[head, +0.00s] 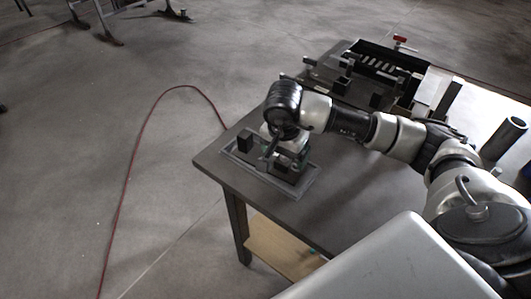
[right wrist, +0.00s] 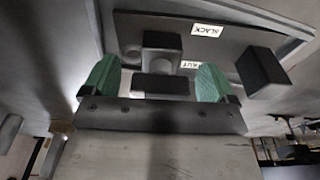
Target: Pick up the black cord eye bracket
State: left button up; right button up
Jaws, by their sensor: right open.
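A shallow grey tray (head: 309,188) lies at the near left corner of the table, with black parts in it. My right gripper (head: 288,152) is over the tray, pointing down. In the right wrist view the right gripper (right wrist: 155,82) is open, its green fingertips apart. A black blocky piece (right wrist: 162,46), likely the bracket, shows between and beyond the fingertips; I cannot tell whether they touch it. Another black block (right wrist: 262,72) stands outside the fingers; a black block (head: 244,140) shows at the tray's left in the head view. My left gripper is not in view.
The tray has a white label reading BLACK (right wrist: 207,30) and a second, partly hidden label. A dark open bin (head: 380,62) and several small black parts stand farther back on the table (head: 345,185). A dark cylinder (head: 503,138) stands at the right. A red cable runs on the floor.

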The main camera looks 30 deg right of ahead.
jog(key=shift+f, duration=0.55)
jog(key=c, duration=1.2)
jog(key=shift+w+d+r, duration=0.1)
jog(key=shift+c, duration=0.4)
